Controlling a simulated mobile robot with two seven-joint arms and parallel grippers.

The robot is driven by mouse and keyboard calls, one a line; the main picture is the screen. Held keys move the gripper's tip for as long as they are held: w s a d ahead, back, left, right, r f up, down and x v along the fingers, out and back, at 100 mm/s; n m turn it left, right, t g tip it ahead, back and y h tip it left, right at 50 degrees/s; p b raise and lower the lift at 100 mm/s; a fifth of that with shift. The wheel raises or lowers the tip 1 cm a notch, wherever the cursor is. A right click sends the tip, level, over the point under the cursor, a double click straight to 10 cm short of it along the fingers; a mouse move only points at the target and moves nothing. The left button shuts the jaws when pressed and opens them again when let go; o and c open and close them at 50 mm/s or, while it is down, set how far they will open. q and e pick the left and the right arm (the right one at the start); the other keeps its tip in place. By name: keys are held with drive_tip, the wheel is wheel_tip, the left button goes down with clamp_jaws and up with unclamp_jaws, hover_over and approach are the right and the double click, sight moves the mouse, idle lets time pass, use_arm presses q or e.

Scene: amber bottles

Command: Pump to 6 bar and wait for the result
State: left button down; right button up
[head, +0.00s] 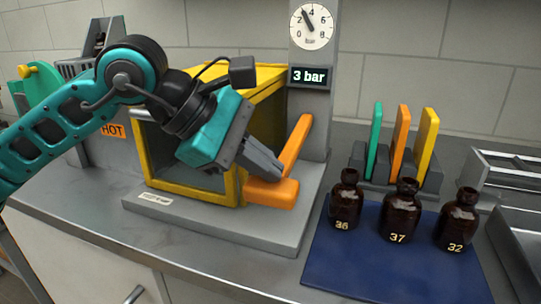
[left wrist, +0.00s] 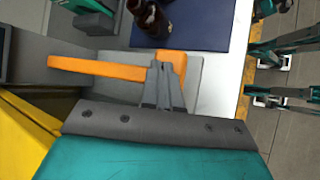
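The round pressure gauge (head: 311,27) has its needle near 3, and the display (head: 310,77) under it reads "3 bar". The orange pump lever (head: 299,143) slants up beside the yellow-framed box, with an orange block (head: 272,193) at its foot. The lever (left wrist: 95,69) and block (left wrist: 172,57) also show in the left wrist view. My left gripper (head: 276,172) is just above the block, its fingers together with nothing seen between them. The fingertips (left wrist: 164,66) overlap the block in the left wrist view; I cannot tell whether they touch. My right gripper is out of view.
Brown bottles 36 (head: 345,203), 37 (head: 400,214) and 32 (head: 458,224) stand on a blue mat (head: 390,268) to the right. Green, orange and yellow upright plates (head: 401,142) stand behind them. A "HOT" label (head: 113,130) is left of the yellow-framed box (head: 190,197).

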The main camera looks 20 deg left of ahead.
use_arm(q)
drive_tip(key=shift+r+p, duration=0.95)
drive_tip(key=shift+r, duration=0.8)
drive_tip(key=shift+r+p, duration=0.3)
drive_tip(key=shift+r, duration=0.15)
wheel_tip(320, 180, up, 5)
drive_tip(key=p, duration=0.3)
